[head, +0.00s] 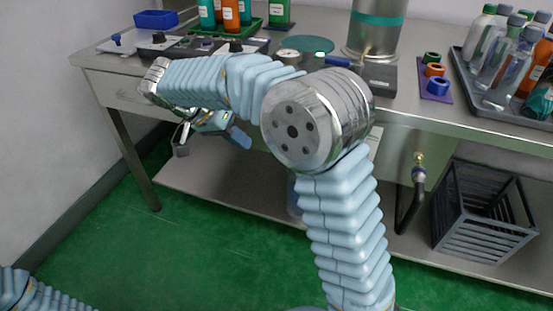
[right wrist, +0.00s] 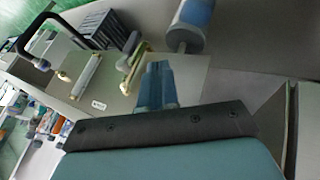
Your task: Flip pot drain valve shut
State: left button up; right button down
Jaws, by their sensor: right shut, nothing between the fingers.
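The steel pot (head: 376,28) with a teal band stands at the back of the bench in the head view. A blue lever (head: 336,61) sticks out to the left at its base and looks like the drain valve handle. My right gripper (head: 181,140) is below the bench's front edge at the left, well apart from the pot and lever. The pot is not clear in that view. My left gripper is outside the head view; only part of that arm shows at bottom left.
The steel bench (head: 470,122) has a bottle tray (head: 505,107) at right and colored rings (head: 433,71) beside it. A dark crate (head: 485,212) and a black pipe (head: 408,208) with a brass fitting are below. The green floor in front is open.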

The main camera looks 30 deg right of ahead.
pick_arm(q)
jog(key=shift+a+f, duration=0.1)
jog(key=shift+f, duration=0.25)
pick_arm(e)
jog(key=s+d+f, duration=0.4)
jog(key=d+f, duration=0.2)
jog(key=d, duration=0.1)
jog(key=shift+d+f, duration=0.25)
jog(key=shift+f, duration=0.05)
